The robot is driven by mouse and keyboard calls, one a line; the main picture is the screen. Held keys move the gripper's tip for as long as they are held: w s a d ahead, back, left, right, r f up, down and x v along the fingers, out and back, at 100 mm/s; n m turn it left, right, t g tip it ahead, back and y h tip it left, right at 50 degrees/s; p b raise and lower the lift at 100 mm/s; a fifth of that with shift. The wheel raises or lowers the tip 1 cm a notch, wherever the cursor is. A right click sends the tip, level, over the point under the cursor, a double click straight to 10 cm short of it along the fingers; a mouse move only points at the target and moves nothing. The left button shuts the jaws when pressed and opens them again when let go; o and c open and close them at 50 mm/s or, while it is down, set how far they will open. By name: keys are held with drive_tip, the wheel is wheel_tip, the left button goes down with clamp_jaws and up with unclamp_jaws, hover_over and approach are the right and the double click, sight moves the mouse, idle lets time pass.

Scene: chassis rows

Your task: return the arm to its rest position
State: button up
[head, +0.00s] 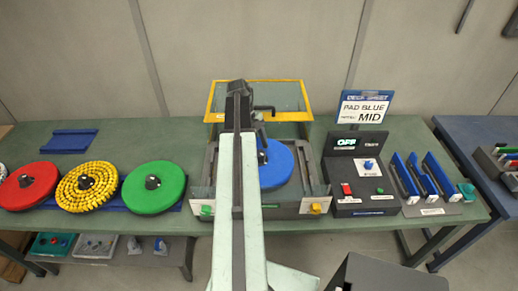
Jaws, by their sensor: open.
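My arm reaches forward from the bottom middle over the green bench. I cannot tell whether the gripper touches the pad. The arm hides the pad's left part.
A yellow-framed guard (293,82) stands up behind the machine. Red (20,192), yellow (70,192) and green pads (150,200) lie at left. A control box (345,175) reading OFF, a sign (364,108) reading PAD BLUE MID and a blue-slotted rack (440,208) stand at right.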

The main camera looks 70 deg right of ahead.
drive_tip(key=p+v, duration=0.2)
drive_tip(key=v, duration=0.2)
drive_tip(key=shift+r+p, duration=0.2)
drive_tip(key=shift+p, duration=0.15)
drive_tip(key=shift+w, duration=0.15)
